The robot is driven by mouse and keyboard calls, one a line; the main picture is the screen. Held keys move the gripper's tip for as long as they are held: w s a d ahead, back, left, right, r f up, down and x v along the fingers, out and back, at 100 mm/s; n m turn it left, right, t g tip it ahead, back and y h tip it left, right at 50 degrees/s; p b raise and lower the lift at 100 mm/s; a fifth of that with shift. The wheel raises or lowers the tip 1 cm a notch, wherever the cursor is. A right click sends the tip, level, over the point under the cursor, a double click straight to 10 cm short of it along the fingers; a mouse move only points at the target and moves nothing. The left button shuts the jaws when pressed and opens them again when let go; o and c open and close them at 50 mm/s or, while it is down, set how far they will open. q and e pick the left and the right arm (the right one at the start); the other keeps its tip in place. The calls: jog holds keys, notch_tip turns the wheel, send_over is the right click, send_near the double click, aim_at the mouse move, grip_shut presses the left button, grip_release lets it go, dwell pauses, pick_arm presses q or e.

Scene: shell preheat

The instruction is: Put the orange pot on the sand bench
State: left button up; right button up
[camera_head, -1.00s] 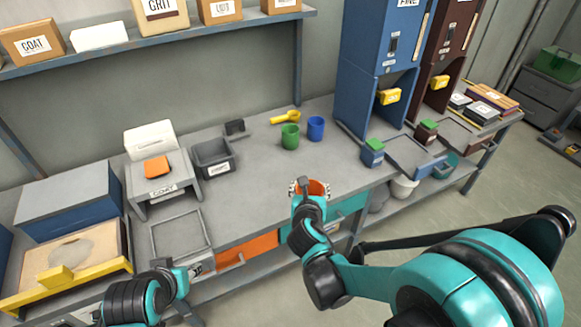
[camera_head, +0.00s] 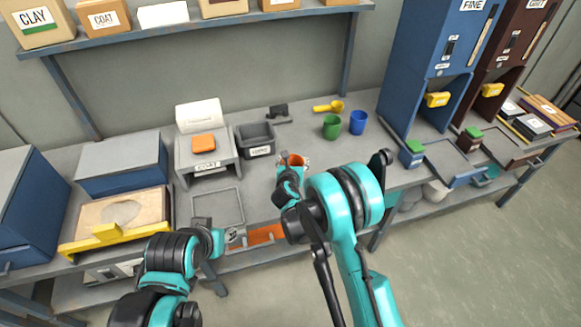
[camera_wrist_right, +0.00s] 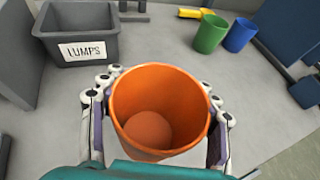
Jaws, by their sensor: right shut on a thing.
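The orange pot (camera_wrist_right: 160,112) is upright between the fingers of my right gripper (camera_wrist_right: 160,120), which is shut on it from both sides. In the head view the pot (camera_head: 297,160) shows just right of the LUMPS bin, mostly hidden by my right gripper (camera_head: 290,168). Inside it looks empty. A sand-coloured bed with a yellow front (camera_head: 122,216), seemingly the sand bench, is at the left. My left gripper (camera_head: 228,238) is low in front of the bench's edge, near a flat grey tray; its fingers are too small to read.
The grey LUMPS bin (camera_head: 256,141) stands left of the pot. Green (camera_head: 332,127) and blue (camera_head: 358,122) cups are behind right.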

jog(key=w+f, duration=0.1)
jog(key=f, duration=0.1)
jog(key=w+a+f+b, duration=0.1)
jog(key=f, duration=0.1)
jog(key=w+a+f+b, duration=0.1)
jog(key=f, duration=0.1)
jog(key=shift+a+f, duration=0.25)
jog(key=shift+r, duration=0.1)
jog(key=shift+s, duration=0.1)
jog(key=shift+b, duration=0.3)
jog(key=o, duration=1.4)
jog(key=shift+o, duration=0.2)
